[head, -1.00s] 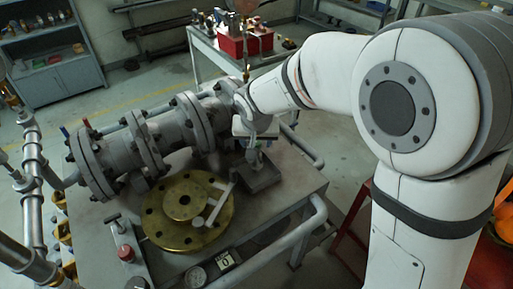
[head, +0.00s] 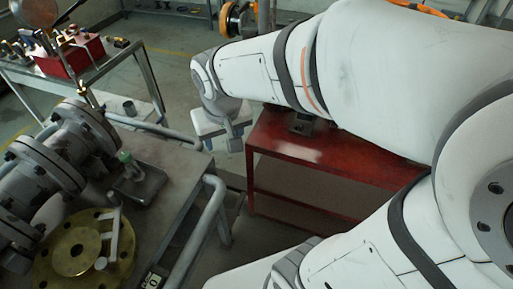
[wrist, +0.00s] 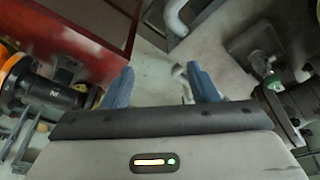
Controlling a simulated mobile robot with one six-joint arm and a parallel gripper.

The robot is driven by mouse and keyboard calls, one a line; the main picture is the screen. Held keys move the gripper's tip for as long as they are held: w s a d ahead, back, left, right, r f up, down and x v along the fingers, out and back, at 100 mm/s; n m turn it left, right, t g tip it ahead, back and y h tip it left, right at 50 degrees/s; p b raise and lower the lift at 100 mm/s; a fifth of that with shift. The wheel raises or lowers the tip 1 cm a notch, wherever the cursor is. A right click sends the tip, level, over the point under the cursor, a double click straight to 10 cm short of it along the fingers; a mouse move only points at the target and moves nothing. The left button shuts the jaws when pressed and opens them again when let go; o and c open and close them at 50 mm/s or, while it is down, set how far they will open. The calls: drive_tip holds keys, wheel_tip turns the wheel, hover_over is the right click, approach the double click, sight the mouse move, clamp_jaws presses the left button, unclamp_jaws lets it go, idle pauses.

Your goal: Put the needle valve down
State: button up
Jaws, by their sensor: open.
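The needle valve (head: 125,160), a small fitting with a green part, stands on a small grey tray (head: 150,188) on the metal workbench. It also shows at the right of the wrist view (wrist: 270,80), apart from the fingers. My gripper (head: 232,142) hangs to the right of the bench, near the left edge of a red table. In the wrist view my gripper (wrist: 162,78) has its two blue fingers spread wide, with only floor between them. The underside of the valve is too small to make out.
A large grey flanged pipe (head: 65,150) and a brass flange (head: 60,270) with a grey T-handle lie on the bench. A bent rail (head: 200,235) runs along its edge. The red table (head: 310,150) stands right of it, with floor between.

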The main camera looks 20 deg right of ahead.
drive_tip(key=s+d, duration=0.6)
drive_tip(key=s, duration=0.1)
drive_tip(key=shift+s+f+m+g, duration=0.3)
drive_tip(key=shift+s+f+m, duration=0.1)
drive_tip(key=shift+r+p, duration=0.7)
drive_tip(key=shift+r, duration=0.05)
